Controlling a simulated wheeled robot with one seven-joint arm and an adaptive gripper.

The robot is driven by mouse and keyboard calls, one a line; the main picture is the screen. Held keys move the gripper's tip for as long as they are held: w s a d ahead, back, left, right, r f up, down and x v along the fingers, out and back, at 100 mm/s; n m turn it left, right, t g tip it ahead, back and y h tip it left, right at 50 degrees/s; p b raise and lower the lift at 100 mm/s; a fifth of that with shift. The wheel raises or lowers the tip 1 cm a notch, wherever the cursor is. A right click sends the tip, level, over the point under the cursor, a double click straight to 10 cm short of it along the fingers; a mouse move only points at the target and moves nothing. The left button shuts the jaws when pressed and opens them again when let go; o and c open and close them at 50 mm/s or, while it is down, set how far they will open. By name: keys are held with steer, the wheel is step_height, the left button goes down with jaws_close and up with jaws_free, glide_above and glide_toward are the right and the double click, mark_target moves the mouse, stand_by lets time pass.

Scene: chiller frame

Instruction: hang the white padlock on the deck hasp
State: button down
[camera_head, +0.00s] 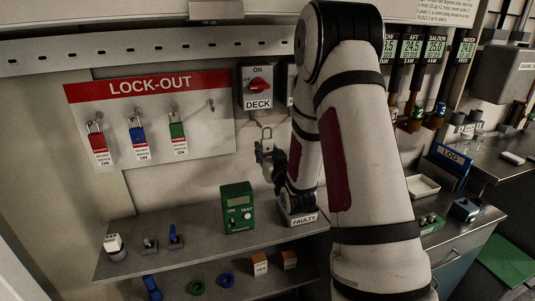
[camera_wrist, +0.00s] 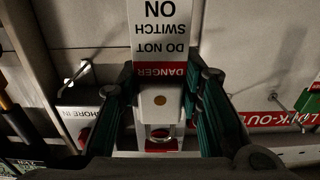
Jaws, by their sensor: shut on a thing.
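My gripper (camera_wrist: 160,112) is shut on the white padlock (camera_wrist: 160,100), whose body lies between the two green-padded fingers. Its shackle points down in the wrist view, and its red-and-white danger tag extends upward there. In the head view my gripper (camera_head: 268,155) is just below the DECK switch box (camera_head: 258,88), which has a red knob. The padlock's shackle (camera_head: 266,132) shows above the fingers, close below the box. I cannot make out the deck hasp itself, or whether the shackle touches it.
The LOCK-OUT board (camera_head: 150,120) at left holds red, blue and green padlocks and one bare peg. Below, a shelf (camera_head: 170,260) carries a green tester (camera_head: 238,207) and a FAULTY tray (camera_head: 300,219). The SHORE switch (camera_wrist: 85,135) is beside my gripper.

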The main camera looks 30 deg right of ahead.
steer(key=f+b+x, duration=0.1)
steer(key=b+x, duration=0.2)
steer(key=x, duration=0.4)
steer(key=shift+w+f+b, duration=0.3)
steer(key=shift+b, duration=0.1)
stand_by(0.5)
stand_by(0.6)
steer(key=c, duration=1)
jaws_free()
steer(key=shift+c, duration=0.2)
steer(key=v, duration=1.2)
